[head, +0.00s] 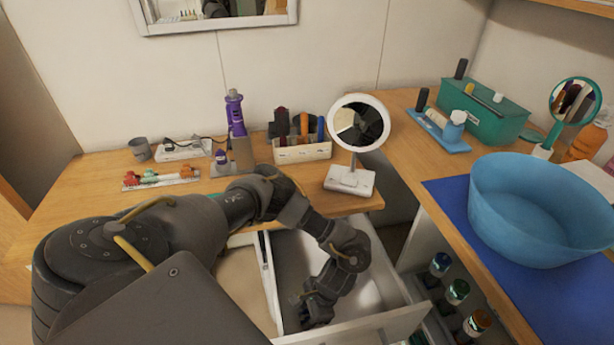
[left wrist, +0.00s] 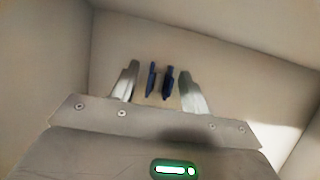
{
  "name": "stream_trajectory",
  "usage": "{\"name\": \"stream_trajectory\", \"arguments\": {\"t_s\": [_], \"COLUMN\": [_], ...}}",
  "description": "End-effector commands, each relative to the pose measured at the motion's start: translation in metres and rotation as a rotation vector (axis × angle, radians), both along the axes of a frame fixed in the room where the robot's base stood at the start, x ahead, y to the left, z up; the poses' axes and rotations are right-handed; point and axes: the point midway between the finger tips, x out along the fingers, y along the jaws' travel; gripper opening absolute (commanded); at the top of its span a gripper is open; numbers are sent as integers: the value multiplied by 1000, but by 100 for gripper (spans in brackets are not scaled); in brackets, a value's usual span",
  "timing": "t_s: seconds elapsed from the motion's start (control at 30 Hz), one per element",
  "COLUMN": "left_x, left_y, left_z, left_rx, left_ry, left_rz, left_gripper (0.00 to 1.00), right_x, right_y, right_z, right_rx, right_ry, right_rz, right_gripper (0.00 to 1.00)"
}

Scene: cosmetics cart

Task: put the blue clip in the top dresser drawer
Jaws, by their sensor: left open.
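The top dresser drawer (head: 375,325) is pulled out under the wooden desk top. My left gripper (head: 314,308) reaches down inside it. In the left wrist view my left gripper (left wrist: 158,78) is open, with a finger on each side of the blue clip (left wrist: 167,84). The clip shows as two dark blue parts between the fingers, with a gap on both sides. The pale drawer walls and floor surround it; I cannot tell whether it rests on the floor. In the head view the clip is hidden. My right gripper is not in view.
A clip tray (head: 160,178) with orange, green and red clips lies on the desk (head: 90,190). A round mirror (head: 350,180) stands near the desk's front edge above the drawer. The cart with a blue basin (head: 540,215) and bottles (head: 457,291) is at the right.

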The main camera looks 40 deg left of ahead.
Motion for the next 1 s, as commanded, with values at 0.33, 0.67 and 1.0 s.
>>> {"name": "stream_trajectory", "arguments": {"t_s": [0.33, 0.67, 1.0], "left_x": [22, 37, 38], "left_y": [-15, -25, -26], "left_z": [63, 105, 110], "left_rx": [0, 0, 0], "left_ry": [-6, -4, -1], "left_rz": [-3, -1, 1], "left_gripper": [46, 46, 46], "right_x": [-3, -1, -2], "right_y": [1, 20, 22], "right_z": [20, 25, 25], "right_rx": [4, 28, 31], "right_ry": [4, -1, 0], "right_rz": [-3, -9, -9], "right_gripper": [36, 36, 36]}}
